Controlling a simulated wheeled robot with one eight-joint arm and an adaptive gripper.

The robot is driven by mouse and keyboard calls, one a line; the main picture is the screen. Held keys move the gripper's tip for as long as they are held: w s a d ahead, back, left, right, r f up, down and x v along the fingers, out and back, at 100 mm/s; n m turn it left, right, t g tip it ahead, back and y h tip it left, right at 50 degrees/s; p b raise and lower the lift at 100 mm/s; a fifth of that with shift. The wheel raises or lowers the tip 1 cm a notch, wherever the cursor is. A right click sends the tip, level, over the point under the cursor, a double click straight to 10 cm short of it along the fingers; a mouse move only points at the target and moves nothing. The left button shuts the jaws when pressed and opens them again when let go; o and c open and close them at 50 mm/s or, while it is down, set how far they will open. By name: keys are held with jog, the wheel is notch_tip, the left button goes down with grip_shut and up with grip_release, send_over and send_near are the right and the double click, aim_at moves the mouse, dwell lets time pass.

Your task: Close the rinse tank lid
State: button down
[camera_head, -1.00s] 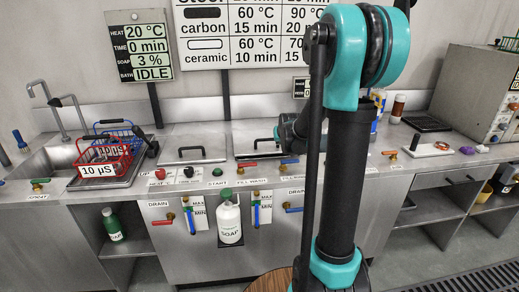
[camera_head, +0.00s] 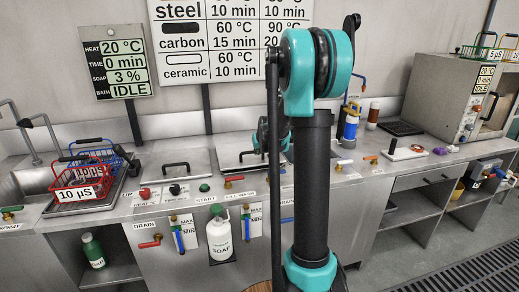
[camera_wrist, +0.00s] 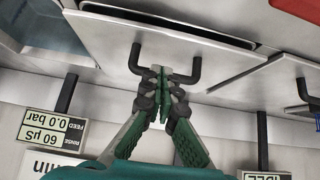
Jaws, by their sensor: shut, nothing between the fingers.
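A flat steel lid (camera_wrist: 222,62) with a dark U-shaped handle (camera_wrist: 196,70) fills the middle of the wrist view, near the upside-down rinse sign (camera_wrist: 50,128). A dark gap (camera_wrist: 165,20) runs along its upper edge in that view. My gripper (camera_wrist: 163,72) is shut and empty, its fingertips between the two handle posts. It hides the middle of the handle; contact cannot be told. In the head view this lid (camera_head: 228,158) lies right of another handled lid (camera_head: 190,182), and my arm hides part of it.
An open basin (camera_wrist: 28,45) shows beside the lid in the wrist view. Red and blue wire baskets (camera_head: 82,180) stand at the left of the counter. A soap bottle (camera_head: 220,238) and valves line the counter front. A grey machine (camera_head: 450,85) stands at the right.

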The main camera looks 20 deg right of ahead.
send_over(258, 172)
jog(key=f, duration=0.4)
jog(key=shift+w+f, duration=0.2)
jog(key=shift+s+f, duration=0.1)
jog(key=shift+f, duration=0.35)
jog(key=shift+s+f, duration=0.2)
jog(key=shift+f, duration=1.15)
